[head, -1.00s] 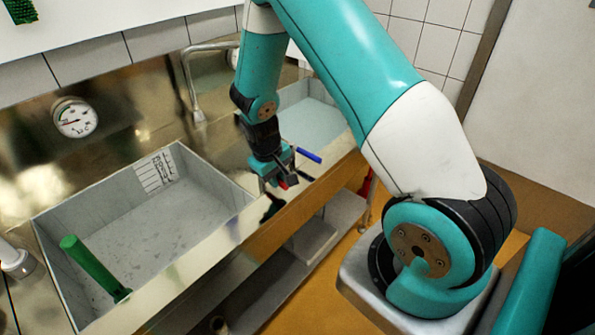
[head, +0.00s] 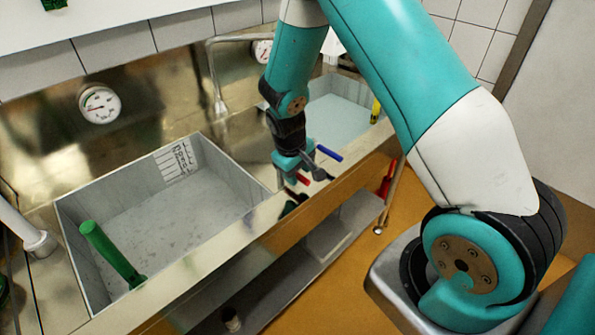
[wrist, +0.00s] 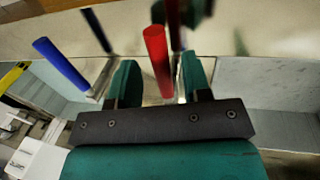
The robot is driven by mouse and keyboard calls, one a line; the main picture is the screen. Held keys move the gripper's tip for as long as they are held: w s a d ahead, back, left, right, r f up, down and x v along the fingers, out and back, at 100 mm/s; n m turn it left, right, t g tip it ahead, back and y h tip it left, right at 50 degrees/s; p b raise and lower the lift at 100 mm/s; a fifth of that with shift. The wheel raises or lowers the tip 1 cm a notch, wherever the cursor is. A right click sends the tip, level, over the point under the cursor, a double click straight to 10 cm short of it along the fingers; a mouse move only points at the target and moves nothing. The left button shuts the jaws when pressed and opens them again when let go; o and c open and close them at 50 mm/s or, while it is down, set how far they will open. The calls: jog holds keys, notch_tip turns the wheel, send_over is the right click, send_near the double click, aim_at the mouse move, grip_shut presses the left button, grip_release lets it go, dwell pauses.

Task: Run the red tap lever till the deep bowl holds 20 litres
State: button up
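The red tap lever (wrist: 157,60) stands between the fingers of my gripper (wrist: 160,75) in the wrist view, with a gap on each side. In the head view my gripper (head: 305,170) is at the sink's front edge, and the red lever (head: 302,179) shows just below it. The blue lever (head: 329,153) is beside it to the right and also shows in the wrist view (wrist: 60,63). The left bowl (head: 235,181) has a level scale (head: 176,161) on its back wall; its grey floor shows and no clear water level is visible. The right bowl (head: 340,113) looks pale blue inside.
A green-handled tool (head: 112,254) leans in the left bowl. A curved spout (head: 214,75) rises behind the bowls. A dial gauge (head: 100,104) is on the back panel. A red-handled object (head: 388,178) hangs at the bench's right. A shelf (head: 335,235) runs below.

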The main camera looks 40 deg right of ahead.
jog(key=a+r+b, duration=0.2)
jog(key=a+r, duration=0.1)
jog(key=r, duration=1.4)
jog(key=shift+s+a, duration=0.2)
jog(key=shift+s, duration=0.15)
dwell(0.6)
